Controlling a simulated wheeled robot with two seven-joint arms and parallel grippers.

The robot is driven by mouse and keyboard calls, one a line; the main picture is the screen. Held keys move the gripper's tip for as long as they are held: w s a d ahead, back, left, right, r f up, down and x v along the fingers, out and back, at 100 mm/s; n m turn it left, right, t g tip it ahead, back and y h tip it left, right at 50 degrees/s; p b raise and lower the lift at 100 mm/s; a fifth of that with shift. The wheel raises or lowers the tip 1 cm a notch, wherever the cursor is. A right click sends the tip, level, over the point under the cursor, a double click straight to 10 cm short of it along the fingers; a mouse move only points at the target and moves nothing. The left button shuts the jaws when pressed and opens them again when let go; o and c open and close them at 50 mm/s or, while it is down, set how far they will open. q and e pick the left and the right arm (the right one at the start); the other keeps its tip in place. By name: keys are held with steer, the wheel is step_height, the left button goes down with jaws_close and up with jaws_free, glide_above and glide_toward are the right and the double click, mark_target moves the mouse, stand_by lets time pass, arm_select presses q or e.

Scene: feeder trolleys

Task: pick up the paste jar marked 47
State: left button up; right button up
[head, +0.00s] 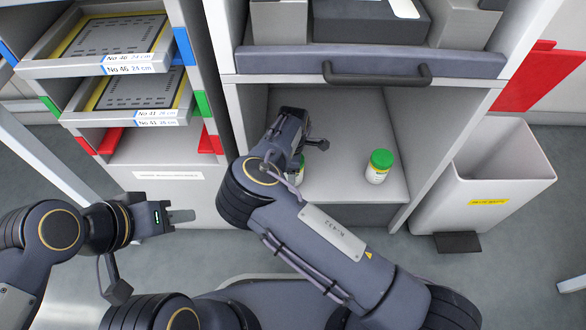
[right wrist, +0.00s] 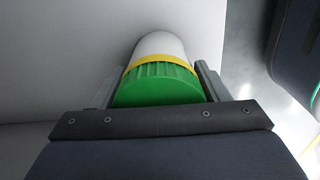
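A jar with a green lid and white body (head: 380,167) stands upright on the compartment floor, right of my right arm; its label is too small to read. A second green-lidded jar (head: 299,172) is mostly hidden behind my right arm in the head view. The right wrist view shows its green lid (right wrist: 160,86), yellow band and pale body between the fingers of my right gripper (right wrist: 160,88). No number shows on this jar. My left gripper (head: 182,216) is outside the cabinet at the left, empty, its finger gap not clear.
A grey drawer with a dark handle (head: 377,73) juts out above the compartment. The compartment's side walls stand close on both sides. A rack of labelled trays (head: 108,69) is at the left. A pale bin (head: 490,180) with a yellow label stands at the right.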

steer(key=c, duration=1)
steer(key=shift+r, duration=0.15)
